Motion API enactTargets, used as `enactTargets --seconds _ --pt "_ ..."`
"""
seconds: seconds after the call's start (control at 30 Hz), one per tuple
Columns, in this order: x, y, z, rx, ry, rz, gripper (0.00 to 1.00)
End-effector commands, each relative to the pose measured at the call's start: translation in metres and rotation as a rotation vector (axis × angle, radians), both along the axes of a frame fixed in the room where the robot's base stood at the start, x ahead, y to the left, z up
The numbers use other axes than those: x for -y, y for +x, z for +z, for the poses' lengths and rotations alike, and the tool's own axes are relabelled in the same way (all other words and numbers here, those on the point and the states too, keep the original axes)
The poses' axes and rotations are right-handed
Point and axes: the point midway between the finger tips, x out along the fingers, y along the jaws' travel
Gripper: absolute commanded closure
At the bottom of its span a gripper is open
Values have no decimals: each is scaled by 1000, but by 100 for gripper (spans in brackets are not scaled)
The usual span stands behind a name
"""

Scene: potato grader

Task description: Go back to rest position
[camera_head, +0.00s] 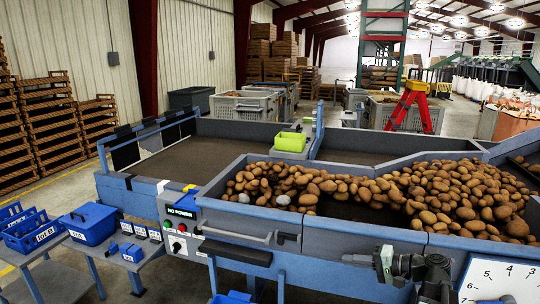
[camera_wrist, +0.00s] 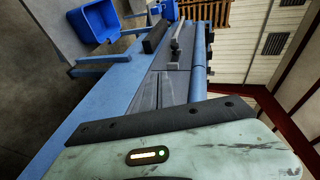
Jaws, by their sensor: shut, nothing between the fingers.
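My gripper (camera_head: 385,264) is at the lower right of the head view, at the end of my dark folded arm, in front of the grader's near side wall. It is small there, and its fingers are hard to make out. It is shut and holds nothing. The wrist view shows no fingers clearly. A pale green housing with a dark bar and a small lit indicator fills its lower part. The potatoes (camera_head: 450,190) lie in the grader's trough beyond my arm, apart from my gripper.
The grader's near wall (camera_head: 330,235) runs close along my front. A control box (camera_head: 180,240) labelled NO POWER is at left. A lidded blue box (camera_head: 88,224) and blue bins (camera_head: 35,236) stand on a side table. A dial panel (camera_head: 500,280) is right of my arm.

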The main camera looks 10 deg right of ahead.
Motion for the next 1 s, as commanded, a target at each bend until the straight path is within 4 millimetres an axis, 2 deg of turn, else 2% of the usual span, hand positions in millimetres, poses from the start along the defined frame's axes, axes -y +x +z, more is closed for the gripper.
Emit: enactTargets --seconds 0.03,0.1,0.2,0.3,0.4,0.47,0.53,0.7,0.83,1.0 --pt "-47 7 -1 -34 -42 82 100" --pt "-108 10 -14 -92 -125 194 100" --pt "-182 1 -37 -171 -270 341 100" --pt "-233 -15 -59 -235 -428 460 100" --pt "-264 -34 -79 -291 -603 552 100" --pt "-272 -45 -90 -326 -726 592 100" --pt "-263 -54 -103 -367 -860 607 100" --pt "-207 -61 -118 -468 -1091 558 100" --pt "-183 -63 -120 -511 -1178 529 100" --pt "-180 -63 -119 -522 -1185 518 100"
